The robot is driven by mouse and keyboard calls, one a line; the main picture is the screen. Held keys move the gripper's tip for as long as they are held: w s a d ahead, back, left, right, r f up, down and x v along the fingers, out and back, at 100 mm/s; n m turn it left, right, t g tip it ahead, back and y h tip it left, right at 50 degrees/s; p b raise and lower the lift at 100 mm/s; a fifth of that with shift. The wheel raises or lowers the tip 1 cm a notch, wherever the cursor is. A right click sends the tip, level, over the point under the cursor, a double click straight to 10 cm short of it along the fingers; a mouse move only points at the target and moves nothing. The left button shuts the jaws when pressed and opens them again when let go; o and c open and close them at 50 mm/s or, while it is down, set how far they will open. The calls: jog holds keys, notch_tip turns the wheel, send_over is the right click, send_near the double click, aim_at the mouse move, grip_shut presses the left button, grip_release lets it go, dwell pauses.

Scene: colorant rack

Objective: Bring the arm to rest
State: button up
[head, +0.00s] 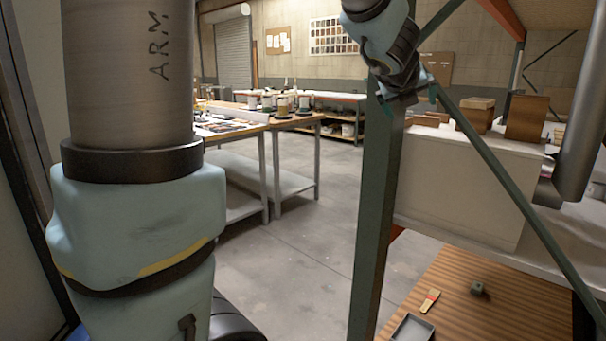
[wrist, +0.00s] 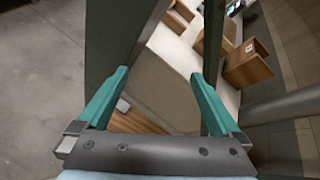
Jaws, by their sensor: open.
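My gripper (wrist: 157,95) shows in the wrist view with its two teal fingers spread wide apart and nothing between them. In the head view my gripper (head: 412,104) is small at the upper middle, at the end of my arm. It hangs in front of the dark green rack post (head: 375,200). In the wrist view the post (wrist: 105,45) passes close behind the left finger. I cannot tell whether the gripper touches the post. My upper arm fills the left of the head view.
A diagonal brace (head: 500,180) crosses the rack. Wooden boxes (head: 527,117) stand on a pale surface at right. Below, a wooden board (head: 455,310) holds a brush (head: 430,300), a small green block (head: 479,288) and a grey tray (head: 412,328). Open floor (head: 310,230) lies left of the post, before workbenches (head: 235,128).

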jog(key=s+a+f+n+g+y, duration=0.1)
jog(key=a+f+n+g+y, duration=0.15)
jog(key=a+f+n, duration=0.7)
jog(key=s+a+f+n+g+y, duration=0.1)
jog(key=a+f+n+y, duration=0.3)
jog(key=a+f+n, duration=0.55)
jog(key=s+a+f+n+g, duration=0.2)
jog(key=s+a+n, duration=0.3)
jog(key=n, duration=0.3)
jog(key=s+a+f+n+g, duration=0.3)
jog(key=s+a+f+n, duration=0.1)
jog(key=s+n, duration=0.4)
jog(key=shift+a+f+n, duration=0.3)
jog(key=shift+a+f, duration=0.1)
jog(key=shift+a, duration=0.5)
jog(key=shift+s+g, duration=0.1)
jog(key=shift+g, duration=0.15)
